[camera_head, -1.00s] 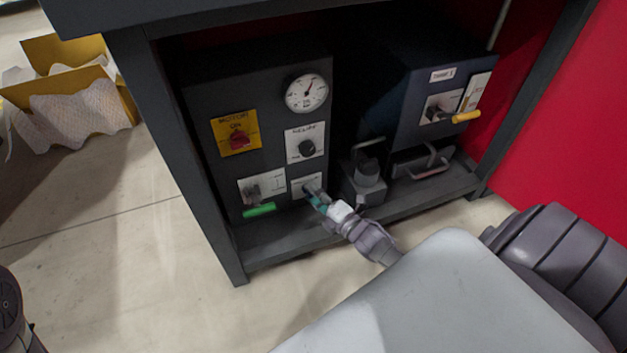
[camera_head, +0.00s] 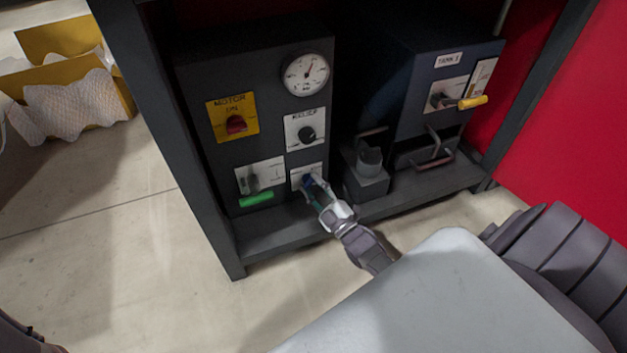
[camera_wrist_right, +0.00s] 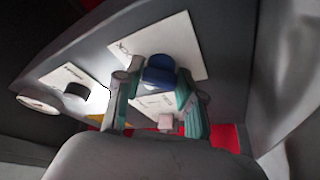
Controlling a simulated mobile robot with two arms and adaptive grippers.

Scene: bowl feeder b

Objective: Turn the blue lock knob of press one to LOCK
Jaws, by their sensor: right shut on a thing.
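The blue lock knob (camera_wrist_right: 159,70) sits on a white label plate (camera_wrist_right: 185,38) in the right wrist view. My right gripper (camera_wrist_right: 158,78) has one finger on each side of the knob and is shut on it. In the head view the right gripper (camera_head: 310,185) reaches the small plate at the lower right of the dark panel (camera_head: 262,85). It covers most of the knob there, so the knob's pointer and the LOCK marking cannot be read. My left gripper is not in view.
Above the gripper are a black RELIEF knob (camera_head: 307,134) and a gauge (camera_head: 305,74). A red MOTOR switch (camera_head: 236,124) and a grey lever (camera_head: 254,183) with a green grip are to the left. A grey block (camera_head: 366,184) stands close on the right. Floor in front is clear.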

